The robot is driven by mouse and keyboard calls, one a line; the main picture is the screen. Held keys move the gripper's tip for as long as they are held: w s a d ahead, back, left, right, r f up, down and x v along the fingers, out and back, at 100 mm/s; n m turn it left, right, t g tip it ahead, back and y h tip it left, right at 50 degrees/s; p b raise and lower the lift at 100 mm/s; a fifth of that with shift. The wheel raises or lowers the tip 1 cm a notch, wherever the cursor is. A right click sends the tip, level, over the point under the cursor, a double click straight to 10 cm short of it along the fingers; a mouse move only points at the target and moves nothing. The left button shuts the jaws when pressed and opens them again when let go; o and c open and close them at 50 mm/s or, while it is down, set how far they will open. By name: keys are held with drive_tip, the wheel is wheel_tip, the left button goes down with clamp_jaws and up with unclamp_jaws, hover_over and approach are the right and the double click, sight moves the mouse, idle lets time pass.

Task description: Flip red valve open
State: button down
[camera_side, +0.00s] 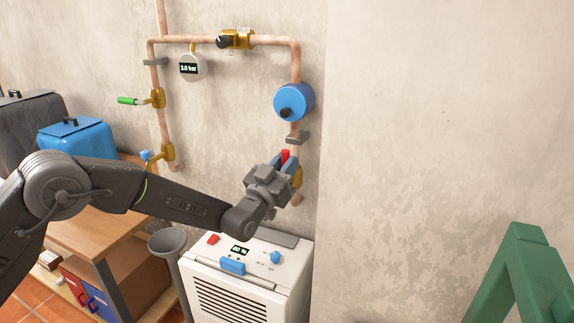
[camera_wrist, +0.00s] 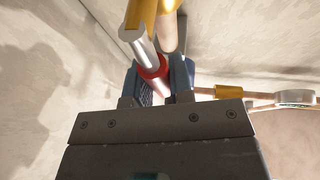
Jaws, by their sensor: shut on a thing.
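The red valve handle (camera_side: 285,155) is on the right-hand vertical copper pipe, below the round blue device. Its brass valve body (camera_side: 298,177) shows just right of my gripper (camera_side: 284,160). In the wrist view the red handle (camera_wrist: 152,72) lies between the two blue-grey fingers of my gripper (camera_wrist: 158,78). A silvery stem (camera_wrist: 138,45) and brass body (camera_wrist: 141,14) are above it there. My gripper is shut on the red handle, and its fingers hide part of it. In the side view the handle's visible end points upward.
A white dehumidifier-like unit (camera_side: 250,290) stands below my gripper. A green-handled valve (camera_side: 127,100) and a blue-handled valve (camera_side: 146,155) are on the left pipe. A gauge (camera_side: 189,67) reads about 1.0 bar. A grey funnel (camera_side: 168,244) stands near my arm. Open room lies right, before a green frame (camera_side: 520,270).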

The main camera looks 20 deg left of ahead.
idle(0.3)
drive_tip(key=c, duration=1)
unclamp_jaws()
drive_tip(key=shift+c, duration=0.2)
drive_tip(key=shift+s, duration=0.1)
drive_tip(key=v, duration=1.3)
drive_tip(key=shift+s, duration=0.35)
drive_tip(key=shift+a, duration=0.1)
